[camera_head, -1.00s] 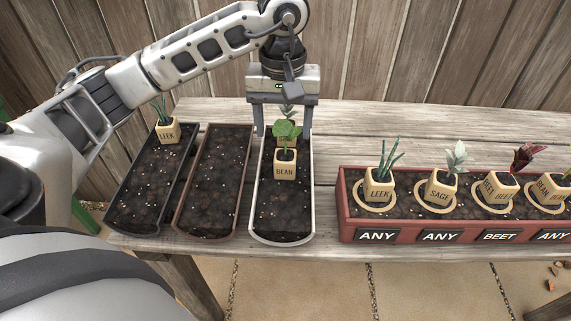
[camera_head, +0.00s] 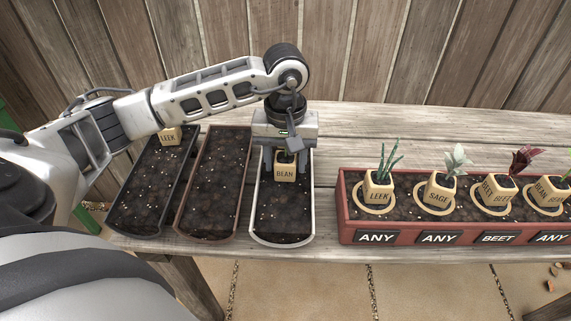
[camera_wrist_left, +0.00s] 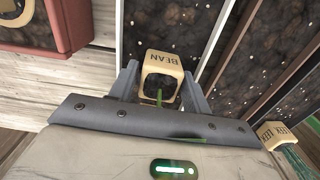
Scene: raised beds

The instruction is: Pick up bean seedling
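The leaves are mostly hidden by the gripper. My right gripper is in neither view.
A leek pot (camera_head: 170,135) stands in the black trough at left; the brown trough (camera_head: 208,236) holds only soil. The red planter (camera_head: 345,205) at right holds leek, sage and beet pots, among others. A plank wall stands behind the table.

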